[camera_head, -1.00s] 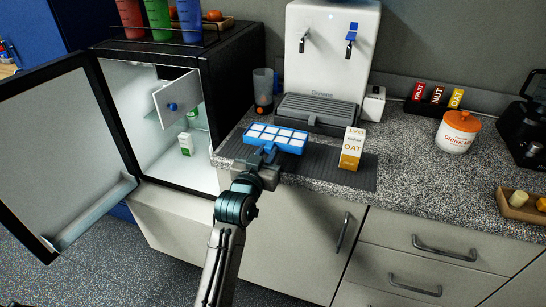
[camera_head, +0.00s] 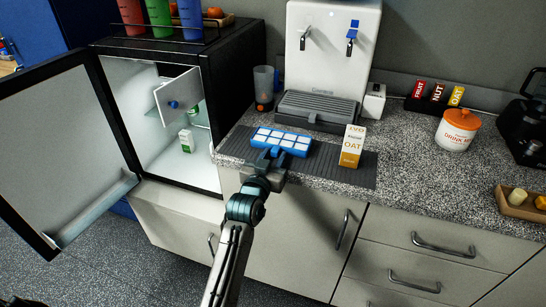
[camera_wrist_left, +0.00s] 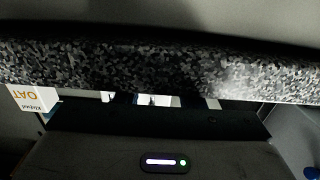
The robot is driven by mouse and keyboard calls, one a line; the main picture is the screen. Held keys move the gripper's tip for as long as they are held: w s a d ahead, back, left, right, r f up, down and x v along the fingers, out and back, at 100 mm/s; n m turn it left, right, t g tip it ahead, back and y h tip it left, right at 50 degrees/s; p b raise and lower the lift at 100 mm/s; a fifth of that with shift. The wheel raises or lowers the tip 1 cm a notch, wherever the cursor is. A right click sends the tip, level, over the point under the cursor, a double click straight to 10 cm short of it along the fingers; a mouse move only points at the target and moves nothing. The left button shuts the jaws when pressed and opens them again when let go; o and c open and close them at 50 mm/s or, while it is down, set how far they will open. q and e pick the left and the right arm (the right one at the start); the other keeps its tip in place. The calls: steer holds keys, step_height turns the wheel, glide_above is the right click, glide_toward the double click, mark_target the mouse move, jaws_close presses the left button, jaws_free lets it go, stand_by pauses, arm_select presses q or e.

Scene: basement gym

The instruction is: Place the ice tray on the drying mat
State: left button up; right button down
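The ice tray (camera_head: 282,141), blue with pale cells, lies level on the dark ribbed drying mat (camera_head: 334,165), at its left part. My left gripper (camera_head: 268,155) is at the tray's front edge, over the counter's front edge. Its fingers look spread apart, with no part of the tray clearly clamped between them. In the left wrist view, narrow white patches that may be the tray show in a dark strip; the fingertips are hard to make out there. My right gripper is in neither view.
An oat carton (camera_head: 352,147) stands on the mat right of the tray, and shows in the left wrist view (camera_wrist_left: 32,98). A water dispenser (camera_head: 334,50) stands behind. The fridge door (camera_head: 60,150) hangs open at left. Counter right of the mat is clear up to the orange-lidded jar (camera_head: 457,132).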

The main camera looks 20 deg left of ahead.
arm_select(q)
steer(key=shift+o, duration=0.2)
steer(key=shift+r, duration=0.15)
steer(key=shift+s, duration=0.25)
steer(key=s+b, duration=0.1)
steer(key=s, duration=1.1)
steer(key=s+a+f+g, duration=0.1)
steer(key=s+f+g, duration=0.2)
steer(key=f, duration=0.9)
steer(key=s+a+f+g, duration=0.1)
steer(key=s+f+g, duration=0.2)
steer(key=f, duration=0.8)
steer(key=s+a+f+g, duration=0.1)
steer(key=s+f+g, duration=0.2)
steer(key=f, duration=0.9)
steer(key=s+a+f+g, duration=0.3)
steer(key=s+f, duration=0.6)
steer(key=s, duration=0.2)
steer(key=s+a+f+g+y, duration=0.1)
steer(key=s+a+f+g, duration=0.3)
steer(key=s+f, duration=0.5)
steer(key=shift+s+a+f, duration=0.25)
steer(key=shift+s+f, duration=0.15)
steer(key=shift+s, duration=0.85)
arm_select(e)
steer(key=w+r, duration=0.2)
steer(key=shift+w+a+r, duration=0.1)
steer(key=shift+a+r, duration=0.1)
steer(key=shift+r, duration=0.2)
